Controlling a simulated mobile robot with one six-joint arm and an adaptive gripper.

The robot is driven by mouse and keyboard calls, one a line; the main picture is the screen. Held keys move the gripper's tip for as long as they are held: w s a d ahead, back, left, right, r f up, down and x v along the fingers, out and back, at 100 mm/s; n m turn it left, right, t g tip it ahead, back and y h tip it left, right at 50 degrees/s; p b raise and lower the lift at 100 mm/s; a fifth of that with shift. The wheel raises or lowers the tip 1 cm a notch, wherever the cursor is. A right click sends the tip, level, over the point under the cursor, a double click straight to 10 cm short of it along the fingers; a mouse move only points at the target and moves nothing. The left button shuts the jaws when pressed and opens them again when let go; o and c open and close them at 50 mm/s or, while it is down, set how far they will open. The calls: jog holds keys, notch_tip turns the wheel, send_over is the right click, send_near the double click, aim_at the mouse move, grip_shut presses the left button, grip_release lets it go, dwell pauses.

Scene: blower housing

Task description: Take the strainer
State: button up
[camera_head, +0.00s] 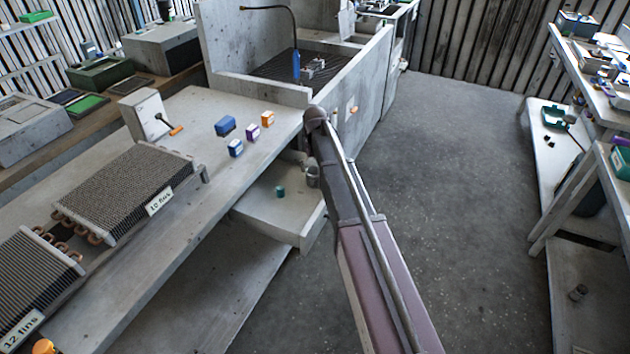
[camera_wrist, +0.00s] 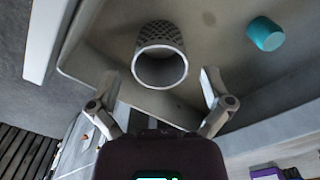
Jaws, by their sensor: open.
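The strainer (camera_wrist: 160,55) is a grey metal cylinder with a perforated wall and an open round end. It lies in the open drawer (camera_head: 272,213), and its open end faces my gripper in the wrist view. My gripper (camera_wrist: 170,82) is open, with one finger on each side of the strainer's near end. I cannot tell whether either finger touches it. In the head view the strainer (camera_head: 313,176) shows small in the drawer's back right part, next to my arm. The gripper itself is hidden there.
A small teal cylinder (camera_wrist: 265,34) lies in the same drawer, apart from the strainer; it also shows in the head view (camera_head: 280,191). Small blue, purple and orange boxes (camera_head: 252,131) stand on the bench above.

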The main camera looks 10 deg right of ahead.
aim_at(314, 171)
jog(key=shift+f, duration=0.1)
dwell(0.3)
jog(key=f+b, duration=0.1)
jog(key=w+f+b, duration=0.1)
jog(key=f+b, duration=0.1)
jog(key=shift+f+b, duration=1)
jog(key=shift+b, duration=0.1)
jog(key=c, duration=1)
jog(key=shift+c, duration=0.2)
jog(key=shift+r, duration=0.25)
notch_tip(314, 171, up, 10)
jog(key=p, duration=1)
jog(key=shift+f, duration=0.2)
